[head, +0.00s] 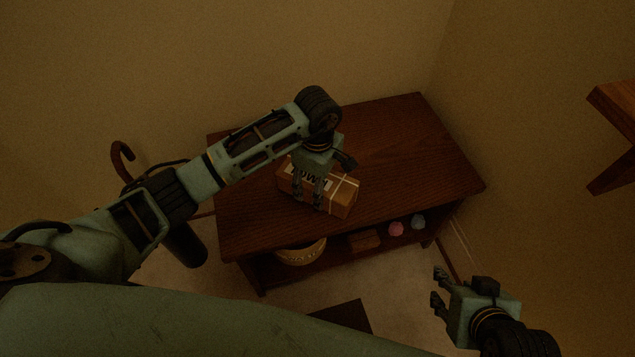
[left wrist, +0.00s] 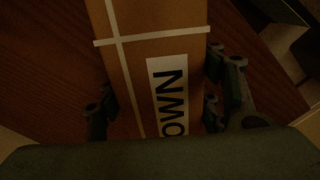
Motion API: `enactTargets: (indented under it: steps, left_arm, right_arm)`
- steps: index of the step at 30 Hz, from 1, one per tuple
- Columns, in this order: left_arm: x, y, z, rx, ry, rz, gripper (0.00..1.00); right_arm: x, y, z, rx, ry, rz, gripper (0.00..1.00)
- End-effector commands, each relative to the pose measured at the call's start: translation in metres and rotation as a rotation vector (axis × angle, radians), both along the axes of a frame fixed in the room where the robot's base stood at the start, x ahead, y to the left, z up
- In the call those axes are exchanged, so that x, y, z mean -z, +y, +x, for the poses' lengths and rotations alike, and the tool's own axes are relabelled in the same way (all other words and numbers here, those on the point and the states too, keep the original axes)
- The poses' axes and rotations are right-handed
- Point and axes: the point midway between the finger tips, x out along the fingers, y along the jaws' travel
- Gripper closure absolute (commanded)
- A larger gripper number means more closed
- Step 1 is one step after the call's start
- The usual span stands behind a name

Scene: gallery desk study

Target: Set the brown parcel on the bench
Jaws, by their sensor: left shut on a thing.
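The brown parcel (head: 341,196) has pale straps and a white label with dark letters. It is at the bench (head: 420,150), a dark wooden piece with a lower shelf; I cannot tell whether the parcel touches the top. My left gripper (head: 309,200) comes down over the parcel and is shut on it. In the left wrist view the parcel (left wrist: 165,85) lies between the fingers, with part of the label text showing and dark wood beyond. My right gripper (head: 438,290) is at the lower right, its fingers apart and empty, away from the bench.
On the lower shelf are a pale round basket (head: 301,253), a brown box (head: 364,241), a pink ball (head: 396,229) and a bluish ball (head: 418,221). A cane handle (head: 122,155) rises at the left. A wooden piece (head: 615,110) juts in at the right. The right part of the bench top is clear.

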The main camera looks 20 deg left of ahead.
Motion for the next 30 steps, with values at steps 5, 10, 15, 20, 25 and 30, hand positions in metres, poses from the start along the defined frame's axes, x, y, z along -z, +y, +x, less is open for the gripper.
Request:
enactTargets:
  steps: [5, 10, 15, 20, 25, 30]
  left_arm:
    - [0.0005, 0.0, 0.0007, 0.0, -0.002, 0.0, 0.8]
    - [0.0016, 0.0001, 0.0007, 0.0, -0.002, 0.001, 0.8]
    - [0.0024, 0.0003, 0.0001, 0.0, 0.0, 0.001, 0.29]
    - [0.0024, 0.0002, 0.0, 0.0, 0.0, 0.001, 0.21]
    - [0.0024, 0.0002, -0.0001, 0.0, 0.0, 0.001, 0.21]
    - [0.0009, 0.0, -0.0001, 0.0, 0.0, 0.0, 0.21]
  right_arm:
    - [-0.002, 0.0014, 0.0043, -0.001, -0.02, 0.005, 0.6]
    - [-0.0037, 0.0026, 0.0077, -0.003, -0.039, 0.008, 0.6]
    - [-0.0054, 0.0035, 0.0096, -0.005, -0.05, 0.01, 0.6]
    - [-0.0052, 0.0036, 0.0094, -0.005, -0.048, 0.01, 0.6]
    - [-0.0049, 0.0036, 0.0092, -0.005, -0.047, 0.01, 0.6]
    - [-0.0053, 0.0032, 0.0081, -0.004, -0.04, 0.009, 0.6]
